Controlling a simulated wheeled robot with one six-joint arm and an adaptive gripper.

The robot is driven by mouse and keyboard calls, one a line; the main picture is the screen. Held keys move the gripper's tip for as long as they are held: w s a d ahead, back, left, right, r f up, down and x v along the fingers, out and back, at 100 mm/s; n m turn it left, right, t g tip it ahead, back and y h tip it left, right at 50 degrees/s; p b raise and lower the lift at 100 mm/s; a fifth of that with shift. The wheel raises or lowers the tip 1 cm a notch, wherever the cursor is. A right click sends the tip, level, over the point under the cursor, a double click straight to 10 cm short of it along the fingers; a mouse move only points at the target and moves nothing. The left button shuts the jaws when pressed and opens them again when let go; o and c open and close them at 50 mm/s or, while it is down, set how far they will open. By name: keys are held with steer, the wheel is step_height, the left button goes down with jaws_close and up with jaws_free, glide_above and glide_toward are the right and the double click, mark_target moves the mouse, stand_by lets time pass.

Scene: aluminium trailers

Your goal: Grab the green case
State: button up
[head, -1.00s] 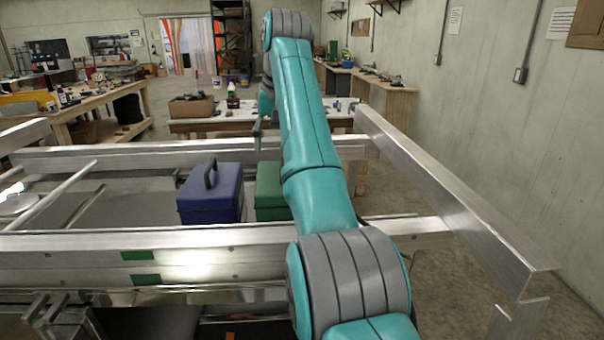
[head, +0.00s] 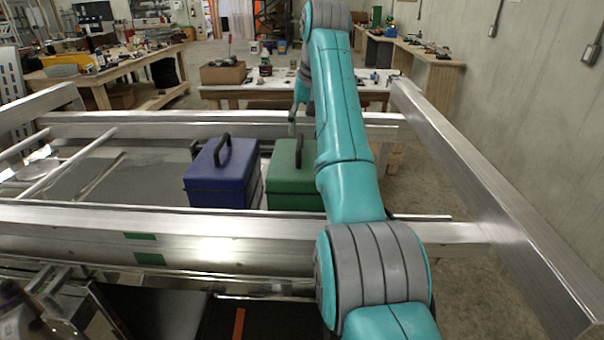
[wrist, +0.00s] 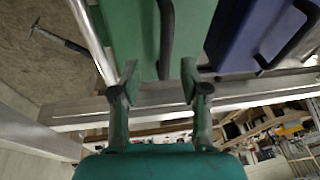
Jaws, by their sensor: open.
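The green case (head: 291,186) stands upright on the trailer's grey bed, just right of the blue case. My arm hides its right side in the head view. Its dark handle (head: 299,152) stands up on top. In the wrist view the green case (wrist: 135,35) fills the top middle, and its handle (wrist: 167,40) runs up from between my fingers. My gripper (wrist: 160,76) is open, with the two fingers apart and nothing held. In the head view my gripper (head: 293,126) hangs above and behind the case, small and partly hidden by my arm.
A blue case (head: 210,190) with a dark handle stands close on the left. Aluminium trailer rails (head: 120,222) run in front, behind and at the right. A workbench (head: 265,92) stands beyond. In the wrist view a hammer (wrist: 60,39) lies at upper left.

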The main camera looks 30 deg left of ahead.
mark_target(300, 141)
steer(key=x, duration=0.4)
steer(key=shift+s+a, duration=0.25)
steer(key=shift+s, duration=0.05)
steer(key=shift+w+a+f, duration=0.1)
steer(key=shift+f, duration=0.3)
jaws_close()
steer(key=shift+r, duration=0.15)
